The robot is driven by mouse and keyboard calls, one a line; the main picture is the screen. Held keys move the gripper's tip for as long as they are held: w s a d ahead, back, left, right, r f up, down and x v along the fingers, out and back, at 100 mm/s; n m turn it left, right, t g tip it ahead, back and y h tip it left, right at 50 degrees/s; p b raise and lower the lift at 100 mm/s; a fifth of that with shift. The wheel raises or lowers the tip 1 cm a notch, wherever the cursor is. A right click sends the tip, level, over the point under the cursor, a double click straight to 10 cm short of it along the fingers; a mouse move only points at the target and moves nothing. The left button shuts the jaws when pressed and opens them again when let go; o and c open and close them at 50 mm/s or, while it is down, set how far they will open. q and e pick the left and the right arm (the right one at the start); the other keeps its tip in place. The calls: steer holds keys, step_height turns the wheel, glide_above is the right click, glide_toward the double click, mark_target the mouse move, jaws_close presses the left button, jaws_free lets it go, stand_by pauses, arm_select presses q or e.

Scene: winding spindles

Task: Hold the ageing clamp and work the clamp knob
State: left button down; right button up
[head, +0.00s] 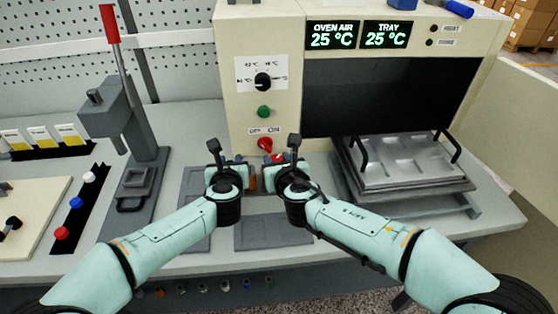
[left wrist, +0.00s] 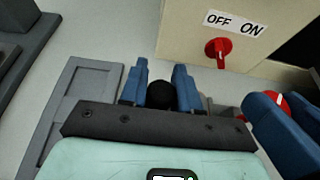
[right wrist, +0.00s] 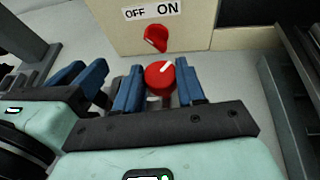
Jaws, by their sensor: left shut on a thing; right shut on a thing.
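The clamp's red knob (right wrist: 159,74) has a white mark and sits between the blue fingers of my right gripper (right wrist: 160,92), which is shut on it. A red sliver of the knob (left wrist: 281,103) also shows in the left wrist view. My left gripper (left wrist: 162,90) is shut on a dark rounded part of the ageing clamp (left wrist: 162,96), to the left of the knob. In the head view my left gripper (head: 240,176) and right gripper (head: 276,174) are close side by side in front of the oven. Most of the clamp is hidden by the fingers and wrists.
The oven (head: 250,60) stands just behind, with a red OFF/ON switch (head: 265,144) near the grippers. A grey tray (head: 405,162) with black handles sits at its open mouth. A lever press (head: 130,125) stands to the left. Grey recessed plates (head: 272,233) lie on the bench.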

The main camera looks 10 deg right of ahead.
steer(key=shift+a+m+h, duration=0.15)
steer(key=shift+m+h, duration=0.65)
steer(key=shift+h, duration=0.05)
steer(key=shift+a+m+h, duration=0.15)
steer(key=shift+m+h, duration=0.65)
steer(key=shift+h, duration=0.35)
steer(key=o, duration=1.1)
steer(key=shift+c, duration=0.2)
steer(key=shift+s, duration=0.15)
steer(key=v, duration=1.1)
steer(key=shift+s+r, duration=0.25)
steer(key=shift+s, duration=0.1)
